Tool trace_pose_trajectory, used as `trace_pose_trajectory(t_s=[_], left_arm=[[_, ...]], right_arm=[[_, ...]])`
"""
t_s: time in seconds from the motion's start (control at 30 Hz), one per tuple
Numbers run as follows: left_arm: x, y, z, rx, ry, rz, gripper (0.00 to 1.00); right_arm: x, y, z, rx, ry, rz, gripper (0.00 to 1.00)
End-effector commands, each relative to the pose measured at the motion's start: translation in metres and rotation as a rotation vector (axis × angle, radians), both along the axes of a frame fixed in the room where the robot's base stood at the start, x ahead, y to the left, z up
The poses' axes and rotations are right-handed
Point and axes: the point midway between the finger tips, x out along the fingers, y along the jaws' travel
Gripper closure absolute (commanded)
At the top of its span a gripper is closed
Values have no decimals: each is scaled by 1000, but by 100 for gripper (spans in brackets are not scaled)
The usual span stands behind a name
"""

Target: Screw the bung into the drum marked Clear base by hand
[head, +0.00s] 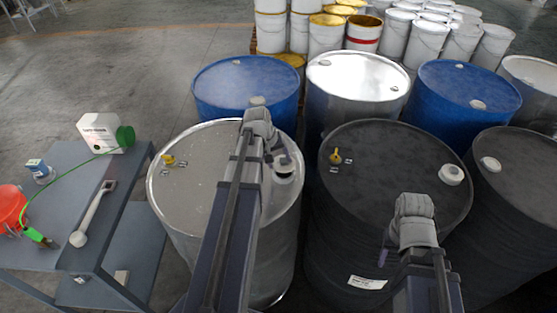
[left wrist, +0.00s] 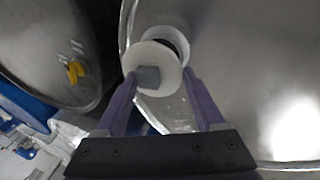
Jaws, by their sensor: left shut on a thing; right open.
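The silver steel drum (head: 190,200) stands below my left arm; no readable marking shows on it. My left gripper (left wrist: 160,80) is shut on the bung (left wrist: 165,84), a white disc with a grey square centre. The bung is close to the drum's round opening (left wrist: 178,38) and overlaps it in the left wrist view, offset to one side; whether they touch I cannot tell.
A grey table (head: 50,180) at left holds a white bottle with a green cap (head: 98,133), a red container (head: 12,205) and a pale long-handled tool (head: 92,215). Blue drums (head: 240,80) and white pails (head: 425,40) stand behind. Yellow fittings (head: 169,160) rise from drum tops.

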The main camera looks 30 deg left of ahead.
Motion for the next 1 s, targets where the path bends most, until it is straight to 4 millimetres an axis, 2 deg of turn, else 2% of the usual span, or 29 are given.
trace_pose_trajectory(t_s=[0.6,1.0], left_arm=[[0,0,-12,0,0,0,85],[0,0,-12,0,0,0,85]], right_arm=[[0,0,-13,0,0,0,50],[0,0,-12,0,0,0,50]])
